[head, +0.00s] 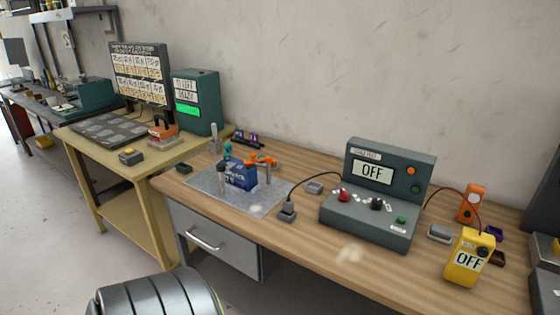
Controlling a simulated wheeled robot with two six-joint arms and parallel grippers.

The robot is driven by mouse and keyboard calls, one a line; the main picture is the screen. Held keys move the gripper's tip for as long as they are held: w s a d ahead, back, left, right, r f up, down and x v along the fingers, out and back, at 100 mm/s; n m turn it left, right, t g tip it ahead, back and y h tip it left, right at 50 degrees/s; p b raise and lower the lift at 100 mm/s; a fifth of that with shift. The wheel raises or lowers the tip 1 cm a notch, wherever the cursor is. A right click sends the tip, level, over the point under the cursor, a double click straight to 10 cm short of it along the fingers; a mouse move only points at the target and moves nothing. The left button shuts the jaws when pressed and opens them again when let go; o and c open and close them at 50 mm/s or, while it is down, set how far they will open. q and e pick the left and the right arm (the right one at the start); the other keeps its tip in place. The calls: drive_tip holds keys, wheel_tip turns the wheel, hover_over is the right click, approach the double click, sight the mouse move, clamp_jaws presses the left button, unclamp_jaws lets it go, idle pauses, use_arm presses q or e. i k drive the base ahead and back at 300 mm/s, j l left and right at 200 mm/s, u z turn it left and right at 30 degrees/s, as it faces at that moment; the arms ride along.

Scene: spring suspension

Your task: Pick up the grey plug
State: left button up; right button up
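A grey plug (287,211) stands near the front edge of the wooden bench, just right of a grey mat (215,192). A black cable rises from its top and curves over to the dark green control box (368,220) on the right. The control box's screen reads OFF. The plug looks upright; what is under it is too small to tell. Neither of my grippers is in view.
A blue fixture (240,176) with orange and grey parts sits on the mat. A small grey block (314,188) lies behind the plug. A yellow meter (468,257) reading OFF stands at the right. Bare wood (310,238) lies between the plug and the front edge.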

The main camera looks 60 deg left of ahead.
sight(288, 208)
drive_tip(key=u, duration=1.75)
drive_tip(key=z, duration=0.2)
